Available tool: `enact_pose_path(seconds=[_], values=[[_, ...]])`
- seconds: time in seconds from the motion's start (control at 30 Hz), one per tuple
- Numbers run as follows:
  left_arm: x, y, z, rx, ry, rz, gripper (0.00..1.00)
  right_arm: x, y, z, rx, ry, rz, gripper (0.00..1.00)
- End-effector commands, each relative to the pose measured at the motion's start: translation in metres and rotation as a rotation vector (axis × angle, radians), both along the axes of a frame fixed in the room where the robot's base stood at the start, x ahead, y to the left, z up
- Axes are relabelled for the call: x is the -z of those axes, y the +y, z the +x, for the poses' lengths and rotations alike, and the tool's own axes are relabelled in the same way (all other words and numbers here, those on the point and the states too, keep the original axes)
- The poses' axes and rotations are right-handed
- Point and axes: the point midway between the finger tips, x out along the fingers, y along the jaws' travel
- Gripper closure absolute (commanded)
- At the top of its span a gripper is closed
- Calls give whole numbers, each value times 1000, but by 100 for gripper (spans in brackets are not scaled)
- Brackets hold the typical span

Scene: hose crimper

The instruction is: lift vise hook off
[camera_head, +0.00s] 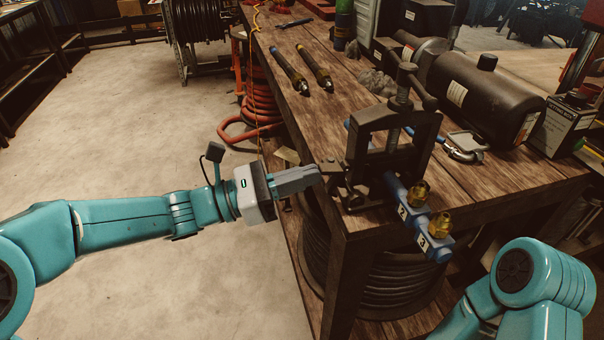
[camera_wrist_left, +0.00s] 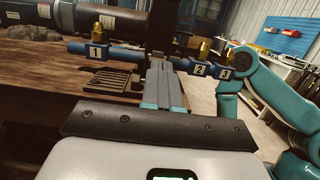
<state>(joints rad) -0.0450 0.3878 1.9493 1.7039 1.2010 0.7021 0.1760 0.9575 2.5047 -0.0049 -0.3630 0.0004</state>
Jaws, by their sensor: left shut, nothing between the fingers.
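The dark metal vise (camera_head: 390,140) stands on the near left corner of the wooden workbench, with a screw and handle on top. A small dark hook-like part (camera_head: 335,175) sticks out from the vise's left side. My left gripper (camera_head: 318,172) is shut, its fingertips right at that part; I cannot tell if they touch it. In the left wrist view the shut fingers (camera_wrist_left: 161,75) point at the vise's dark upright. A blue pipe with brass fittings (camera_head: 420,192) and tags 2 and 3 runs through the vise; tag 1 (camera_wrist_left: 96,51) shows in the wrist view. My right gripper is out of view.
Two dark hose pieces (camera_head: 290,72) lie on the workbench (camera_head: 310,115). Coiled red hose (camera_head: 262,105) hangs at the bench's left side. The floor to the left is clear.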

Motion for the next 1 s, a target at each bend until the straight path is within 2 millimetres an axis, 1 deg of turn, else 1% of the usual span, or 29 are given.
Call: enact_pose_path(seconds=[1.0], values=[[-4, 0, 0, 0, 15, 48, 100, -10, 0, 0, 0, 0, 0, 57]])
